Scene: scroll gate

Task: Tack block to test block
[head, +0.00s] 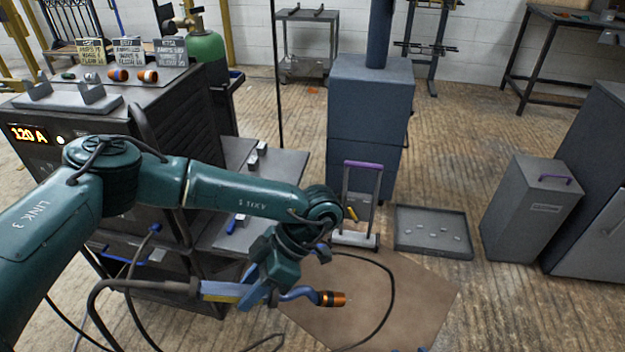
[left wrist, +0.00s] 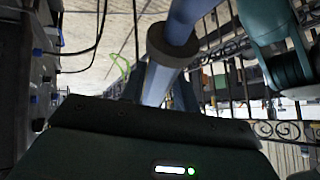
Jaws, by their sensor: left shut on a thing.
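My left gripper (head: 258,292) is shut on a blue welding torch (head: 298,293). The torch's orange nozzle points right, above the brown floor mat (head: 415,290). In the left wrist view the blue torch (left wrist: 182,45) with its dark collar runs up and away between the dark fingers. Small grey metal blocks (head: 262,148) lie on the grey side shelf (head: 232,175), behind my left arm. I cannot tell which block is the test block or the tack block. My right gripper is not in view.
A welding machine (head: 60,140) reading 120 A stands at left with spare nozzles (head: 148,76) and signs on top. A floor tray (head: 432,228) holds several small pieces. A purple-handled stand (head: 361,200) and a grey bin (head: 530,212) stand nearby. The torch cable loops over the mat.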

